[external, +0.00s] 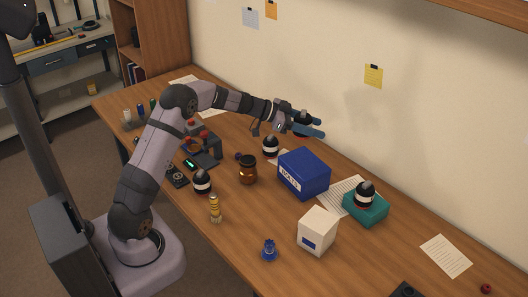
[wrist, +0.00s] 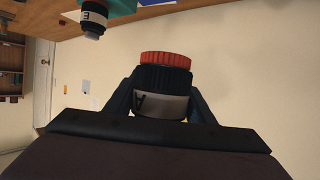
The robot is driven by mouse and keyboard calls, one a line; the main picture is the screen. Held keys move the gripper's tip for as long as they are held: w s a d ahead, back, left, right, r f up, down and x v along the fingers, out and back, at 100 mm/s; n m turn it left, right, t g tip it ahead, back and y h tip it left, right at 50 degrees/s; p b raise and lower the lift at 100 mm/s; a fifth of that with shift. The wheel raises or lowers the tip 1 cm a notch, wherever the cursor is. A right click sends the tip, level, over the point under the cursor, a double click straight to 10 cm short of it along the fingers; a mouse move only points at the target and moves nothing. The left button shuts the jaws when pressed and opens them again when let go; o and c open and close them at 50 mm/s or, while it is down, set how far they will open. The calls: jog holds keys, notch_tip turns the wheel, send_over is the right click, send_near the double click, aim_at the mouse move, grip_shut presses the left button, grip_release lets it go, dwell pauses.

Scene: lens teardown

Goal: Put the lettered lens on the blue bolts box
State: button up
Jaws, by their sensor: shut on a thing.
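My gripper (external: 312,126) is raised above the back of the desk, behind and above the blue bolts box (external: 304,174). It is shut on a black lens (external: 302,117). In the wrist view this lens (wrist: 160,88) has a red ring at its far end and a pale band with a letter like an A. The fingers hide its sides. The blue box is closed, labelled BOLTS, and its top is bare. Another banded lens (external: 365,194) stands on a teal box (external: 366,212); in the wrist view that lens (wrist: 93,18) also shows a letter.
Two more banded lenses, one (external: 270,146) behind and one (external: 202,181) at the front left, stand on the desk. An amber jar (external: 248,170) is left of the blue box. A white box (external: 318,231) is in front. The wall is close behind my gripper.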

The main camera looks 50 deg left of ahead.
aim_at(308, 157)
jog(key=shift+n+t+y, duration=0.5)
jog(key=shift+n+y, duration=0.3)
jog(key=shift+w+a+f, duration=0.15)
jog(key=shift+a+f, duration=0.15)
jog(key=shift+f, duration=1.45)
jog(key=shift+w+a+f, duration=0.15)
jog(key=shift+a+f, duration=0.15)
jog(key=shift+f, duration=1.4)
jog(key=shift+w+a+f, duration=0.15)
jog(key=shift+a+f, duration=0.15)
jog(key=shift+f, duration=1.45)
jog(key=shift+f, duration=0.35)
jog(key=shift+s+f, duration=0.2)
jog(key=shift+f, duration=0.2)
jog(key=o, duration=1.2)
jog(key=shift+s+f, duration=0.1)
jog(key=shift+f, duration=0.1)
jog(key=o, duration=0.3)
jog(key=shift+r, duration=0.1)
